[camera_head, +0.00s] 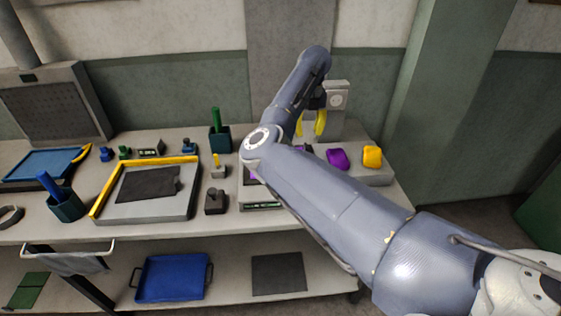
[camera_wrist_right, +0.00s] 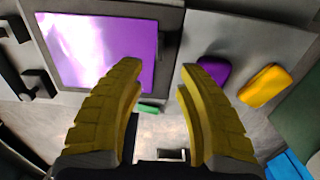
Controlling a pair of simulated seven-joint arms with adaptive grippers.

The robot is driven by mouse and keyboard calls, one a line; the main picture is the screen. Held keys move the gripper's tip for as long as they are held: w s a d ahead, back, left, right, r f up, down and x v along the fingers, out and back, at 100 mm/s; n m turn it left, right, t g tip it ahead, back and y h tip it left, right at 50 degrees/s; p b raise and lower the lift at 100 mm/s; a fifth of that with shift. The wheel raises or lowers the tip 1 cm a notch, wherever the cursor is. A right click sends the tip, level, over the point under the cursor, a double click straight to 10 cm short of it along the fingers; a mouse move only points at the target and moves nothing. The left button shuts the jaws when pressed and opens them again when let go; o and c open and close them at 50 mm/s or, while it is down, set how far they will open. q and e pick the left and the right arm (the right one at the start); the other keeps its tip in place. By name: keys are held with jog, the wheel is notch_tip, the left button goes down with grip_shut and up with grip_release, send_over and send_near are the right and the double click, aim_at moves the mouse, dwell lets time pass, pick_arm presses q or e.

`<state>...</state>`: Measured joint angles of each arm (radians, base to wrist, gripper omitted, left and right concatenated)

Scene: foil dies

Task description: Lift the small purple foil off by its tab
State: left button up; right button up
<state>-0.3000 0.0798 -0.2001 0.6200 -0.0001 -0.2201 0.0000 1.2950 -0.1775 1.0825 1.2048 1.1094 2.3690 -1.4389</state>
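The small purple foil (camera_wrist_right: 80,45) lies flat and shiny on a dark square plate in the right wrist view. In the head view only a sliver of purple (camera_head: 252,174) shows beside my right arm, which hides the rest. I cannot make out the foil's tab clearly. My right gripper (camera_wrist_right: 160,80) has its two yellow fingers spread with nothing between them. The left finger overlaps the foil's lower right corner in the picture. In the head view the right gripper (camera_head: 312,124) is above the right part of the bench. My left gripper is not in view.
A purple lump (camera_head: 337,158) and a yellow lump (camera_head: 372,156) sit right of the foil. A grey upright machine (camera_head: 338,100) stands behind. Left are a dark stamp-like block (camera_head: 215,200), a green-handled holder (camera_head: 219,138) and a yellow-edged tray (camera_head: 150,211).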

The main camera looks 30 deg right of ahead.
aim_at(307, 146)
jog(key=shift+f, duration=4.3)
jog(key=shift+o, duration=0.3)
grip_shut()
